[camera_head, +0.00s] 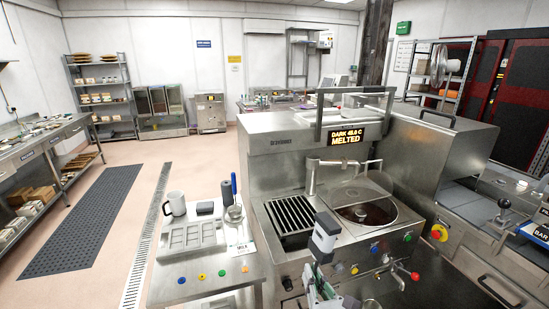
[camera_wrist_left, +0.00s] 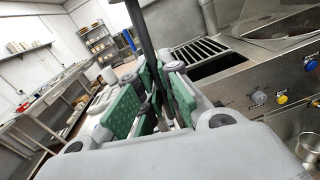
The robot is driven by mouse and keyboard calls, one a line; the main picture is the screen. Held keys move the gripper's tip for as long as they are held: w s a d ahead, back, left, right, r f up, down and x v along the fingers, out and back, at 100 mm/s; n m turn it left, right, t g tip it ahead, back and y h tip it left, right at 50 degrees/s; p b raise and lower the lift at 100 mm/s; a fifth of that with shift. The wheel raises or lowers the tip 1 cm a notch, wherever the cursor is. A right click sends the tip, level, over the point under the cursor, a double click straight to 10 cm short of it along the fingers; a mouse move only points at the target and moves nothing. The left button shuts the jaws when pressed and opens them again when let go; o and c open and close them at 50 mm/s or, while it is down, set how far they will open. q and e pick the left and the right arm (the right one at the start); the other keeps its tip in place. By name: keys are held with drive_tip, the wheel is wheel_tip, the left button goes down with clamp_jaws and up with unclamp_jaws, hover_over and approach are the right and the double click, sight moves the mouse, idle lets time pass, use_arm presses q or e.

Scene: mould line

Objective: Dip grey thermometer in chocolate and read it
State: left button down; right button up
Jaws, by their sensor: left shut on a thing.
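My left gripper (camera_head: 318,288) is at the bottom centre of the head view, in front of the melter. Its green-padded fingers, also in the left wrist view (camera_wrist_left: 155,95), are shut on a dark upright rod (camera_wrist_left: 140,35). A grey block (camera_head: 325,231), which looks like the head of the grey thermometer, stands just above these fingers in the head view. Its face cannot be read. The dark chocolate (camera_head: 366,214) lies in the round tank of the steel melter, behind and right of the gripper, apart from it. The melter's display (camera_head: 347,138) reads "DARK", about 45 C, "MELTED". My right gripper is not in view.
A slatted grate (camera_head: 291,217) lies left of the tank, and a spout (camera_head: 314,170) stands between them.

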use_arm(q)
drive_tip(key=d+r+m+h, duration=0.4)
drive_tip(key=d+m+h, duration=0.2)
drive_tip(key=d+h, duration=0.4)
drive_tip(key=w+r+m+g+h, duration=0.1)
drive_tip(key=w+r+m+h, duration=0.1)
drive_tip(key=r, duration=0.5)
drive_tip(key=w+r+m+g+h, duration=0.1)
drive_tip(key=w+r+g+h, duration=0.1)
drive_tip(key=r, duration=0.5)
drive_tip(key=w+a+n+t+y, duration=0.15)
drive_tip(key=w+a, duration=0.35)
drive_tip(key=a, duration=0.5)
drive_tip(key=w+a+n+t+y, duration=0.1)
drive_tip(key=w+a+y, duration=0.3)
drive_tip(key=a, duration=0.7)
drive_tip(key=a+f+n+y, duration=0.4)
drive_tip(key=a+f, duration=1.3)
drive_tip(key=a, duration=0.3)
drive_tip(key=s+a+f, duration=0.1)
drive_tip(key=s+f, duration=0.3)
drive_tip(key=f, duration=0.6)
drive_tip(key=shift+s+a+t+y, duration=0.2)
drive_tip(key=shift+s+t+y, duration=0.15)
drive_tip(key=shift+t, duration=0.1)
